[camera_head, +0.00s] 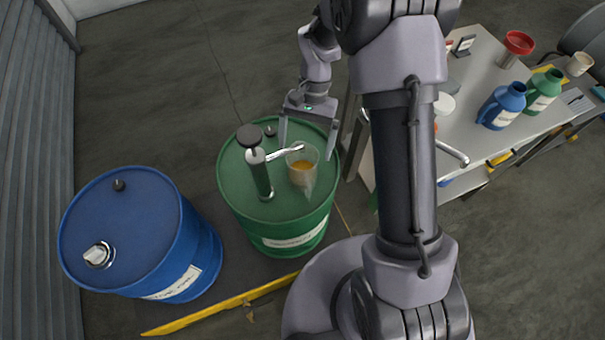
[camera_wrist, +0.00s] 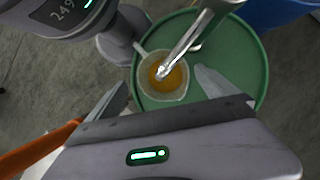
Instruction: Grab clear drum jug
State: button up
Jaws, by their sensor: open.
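The clear jug (camera_head: 302,168) stands on top of the green drum (camera_head: 236,186), with orange-yellow liquid in its bottom. A green hand pump (camera_head: 260,172) rises from the drum, and its metal spout reaches over the jug. In the wrist view the jug (camera_wrist: 163,76) is below the spout (camera_wrist: 196,40), which partly covers it; its handle points to the upper left. My gripper (camera_head: 310,134) is open and empty, at the far edge of the drum in the head view. In the wrist view its fingers (camera_wrist: 165,88) are spread with the jug beyond and between them.
A blue drum (camera_head: 130,232) stands left of the green drum. A grey table (camera_head: 480,75) at the right holds blue and green jugs (camera_head: 502,106) and a red funnel (camera_head: 518,44). A yellow floor strip (camera_head: 220,305) runs in front of the drums.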

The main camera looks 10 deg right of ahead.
aim_at(302, 166)
jog(key=b+x, duration=0.2)
jog(key=x, duration=0.2)
jog(key=shift+a+f, duration=0.25)
jog(key=shift+f, duration=0.1)
jog(key=shift+r, duration=0.15)
grip_shut()
